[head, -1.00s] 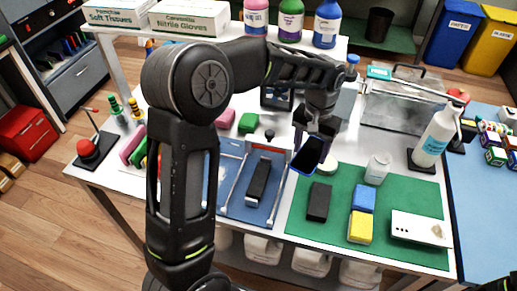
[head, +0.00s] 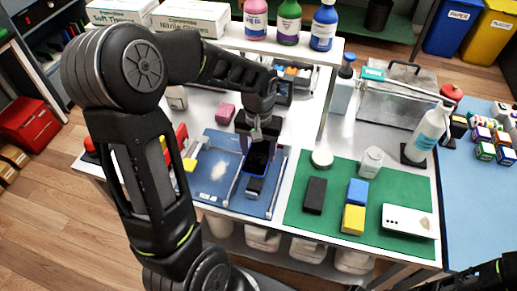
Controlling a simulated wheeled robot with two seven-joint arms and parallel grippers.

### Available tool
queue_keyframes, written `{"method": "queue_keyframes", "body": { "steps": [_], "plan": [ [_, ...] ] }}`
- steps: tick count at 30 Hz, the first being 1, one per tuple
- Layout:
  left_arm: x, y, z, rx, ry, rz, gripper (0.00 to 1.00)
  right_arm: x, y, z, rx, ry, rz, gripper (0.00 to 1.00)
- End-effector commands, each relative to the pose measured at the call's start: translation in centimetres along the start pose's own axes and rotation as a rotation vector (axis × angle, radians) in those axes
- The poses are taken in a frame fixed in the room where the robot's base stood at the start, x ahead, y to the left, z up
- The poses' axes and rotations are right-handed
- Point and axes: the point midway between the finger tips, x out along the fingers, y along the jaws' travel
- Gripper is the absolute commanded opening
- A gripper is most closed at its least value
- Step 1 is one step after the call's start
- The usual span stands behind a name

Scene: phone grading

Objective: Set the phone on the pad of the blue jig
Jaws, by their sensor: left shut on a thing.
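The phone (head: 258,157) has a dark face with a blue edge. My left gripper (head: 261,140) is shut on its upper end, and the phone hangs tilted over the blue jig. The blue jig (head: 207,174) is a flat blue plate with pale rails, left of the green mat. Its black pad (head: 255,187) shows only in part, below the phone's lower end; the phone hides the rest. I cannot tell whether the phone touches the pad. My right gripper is out of view; only part of my right arm shows at the lower right.
The green mat (head: 335,222) holds a black block (head: 315,195), a blue block (head: 357,191), a yellow block (head: 353,219) and a white phone-like device (head: 408,220). A pink block (head: 225,113) lies behind the jig.

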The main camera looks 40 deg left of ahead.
Motion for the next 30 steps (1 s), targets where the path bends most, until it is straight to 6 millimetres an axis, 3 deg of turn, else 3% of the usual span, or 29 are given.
{"method": "queue_keyframes", "body": {
  "steps": [8, 30],
  "plan": [
    [1.2, 0.0, 0.0, 0.0, 0.0, 0.0, 0.12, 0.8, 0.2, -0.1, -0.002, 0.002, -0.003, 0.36],
    [7.1, 0.0, 0.0, 0.002, 0.0, 0.0, 0.12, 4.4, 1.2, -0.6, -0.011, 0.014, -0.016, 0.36]
  ]
}}
